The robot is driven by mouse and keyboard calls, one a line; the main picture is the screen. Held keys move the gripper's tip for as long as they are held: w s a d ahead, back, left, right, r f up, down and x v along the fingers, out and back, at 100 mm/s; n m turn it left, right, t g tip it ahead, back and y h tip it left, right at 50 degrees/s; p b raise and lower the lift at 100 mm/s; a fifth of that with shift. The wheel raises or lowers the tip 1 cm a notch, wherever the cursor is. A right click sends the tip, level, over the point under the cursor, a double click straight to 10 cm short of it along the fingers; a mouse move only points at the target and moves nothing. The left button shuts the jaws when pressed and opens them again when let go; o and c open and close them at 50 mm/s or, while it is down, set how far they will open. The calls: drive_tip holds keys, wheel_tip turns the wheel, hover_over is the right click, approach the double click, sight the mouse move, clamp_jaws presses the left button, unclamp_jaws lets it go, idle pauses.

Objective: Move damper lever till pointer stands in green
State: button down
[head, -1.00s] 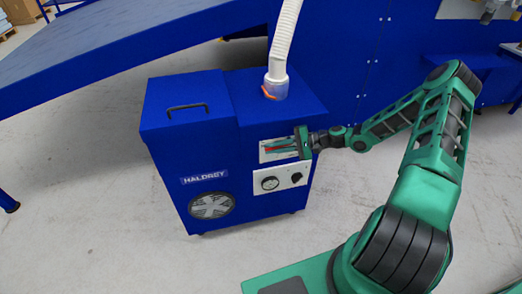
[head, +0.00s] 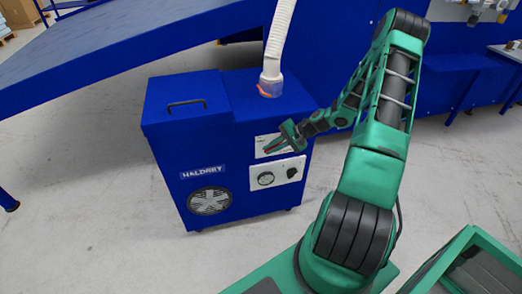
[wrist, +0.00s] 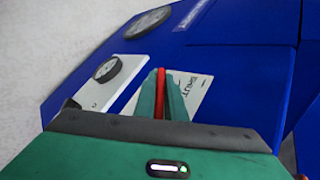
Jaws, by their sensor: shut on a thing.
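The blue cabinet (head: 190,130) marked HALDREY carries a white plate (head: 262,143) with a red lever (head: 274,147). My gripper (head: 283,147) is at this plate, shut on the red lever. In the wrist view the red lever (wrist: 160,92) stands between the two green fingers (wrist: 160,95), over the plate (wrist: 196,96) lettered SHUT. Below the plate, a white panel holds a round dial (head: 266,179) and a black knob (head: 292,172). The dial also shows in the wrist view (wrist: 107,69). It is too small to read its pointer or any green zone.
A white hose (head: 277,45) rises from the cabinet top, with an orange piece (head: 266,92) at its collar. A blue sloping conveyor (head: 100,50) passes behind on the left. A round fan grille (head: 210,201) is on the cabinet front. The floor before it is clear.

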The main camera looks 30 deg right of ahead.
drive_tip(key=shift+s+d+f, duration=0.15)
idle(0.3)
drive_tip(key=c, duration=2.1)
unclamp_jaws()
drive_tip(key=v, duration=1)
drive_tip(key=shift+r, duration=0.4)
drive_tip(key=shift+s, duration=0.1)
drive_tip(key=s+a+r+n+g+h, duration=0.3)
drive_tip(key=s+a+r, duration=0.2)
drive_tip(key=s+r, duration=0.35)
drive_tip(key=s+a+r+n+g+h, duration=0.2)
drive_tip(key=s+a+r+g+h, duration=0.15)
drive_tip(key=s+r, duration=0.45)
drive_tip(key=s+a+r, duration=0.3)
drive_tip(key=s, duration=0.3)
drive_tip(key=s+a+r+n, duration=0.1)
drive_tip(key=s+a+r, duration=0.1)
drive_tip(key=s+r, duration=0.2)
drive_tip(key=s, duration=0.3)
drive_tip(key=shift+a+r, duration=0.3)
drive_tip(key=shift+a, duration=0.1)
